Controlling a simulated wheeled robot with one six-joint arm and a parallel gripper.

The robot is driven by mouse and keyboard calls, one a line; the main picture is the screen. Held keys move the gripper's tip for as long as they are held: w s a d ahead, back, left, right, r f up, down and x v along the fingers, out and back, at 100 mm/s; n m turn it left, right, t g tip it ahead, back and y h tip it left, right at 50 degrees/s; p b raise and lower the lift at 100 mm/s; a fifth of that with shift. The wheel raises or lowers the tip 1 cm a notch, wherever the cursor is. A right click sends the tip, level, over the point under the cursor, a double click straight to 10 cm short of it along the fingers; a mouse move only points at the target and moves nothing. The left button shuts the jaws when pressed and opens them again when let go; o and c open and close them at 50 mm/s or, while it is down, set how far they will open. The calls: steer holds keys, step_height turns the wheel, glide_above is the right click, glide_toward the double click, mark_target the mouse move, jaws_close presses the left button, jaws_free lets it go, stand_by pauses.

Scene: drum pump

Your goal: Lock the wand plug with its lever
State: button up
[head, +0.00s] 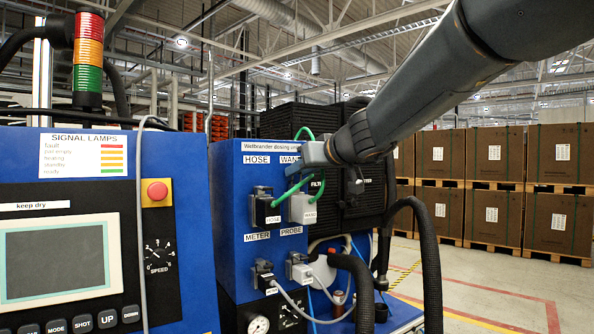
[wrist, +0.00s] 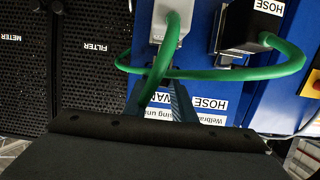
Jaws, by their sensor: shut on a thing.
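The wand plug (head: 302,208) is a pale grey block on the blue panel, under the WAND label, with a green cable from it. It also shows in the wrist view (wrist: 170,22), top middle. My gripper (head: 308,158) is just above the plug, at the panel's top right. In the wrist view its bluish fingers (wrist: 172,103) are close together, with the green cable (wrist: 158,82) crossing in front of them. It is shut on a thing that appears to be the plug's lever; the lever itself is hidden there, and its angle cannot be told.
The black hose plug (head: 264,208) sits to the left, with its own green cable. The meter plug (head: 263,275) and probe plug (head: 298,268) are below. A black filter housing (head: 345,205) stands right of the panel. A thick black hose (head: 430,260) arches at the right.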

steer(key=shift+s+d+f+t+y+b, duration=0.2)
steer(key=shift+t+y+b, duration=0.25)
steer(key=shift+b, duration=3.7)
steer(key=shift+s+d+f+t+y+b, duration=0.2)
steer(key=shift+t+b, duration=0.35)
steer(key=shift+b, duration=3.55)
steer(key=shift+a+r, duration=0.1)
steer(key=shift+a, duration=0.05)
steer(key=o, duration=0.8)
steer(key=shift+o, duration=0.2)
steer(key=r+p+v, duration=0.1)
steer(key=p+v, duration=0.1)
steer(key=v, duration=0.8)
steer(key=shift+r+p, duration=0.15)
steer(key=shift+p, duration=0.25)
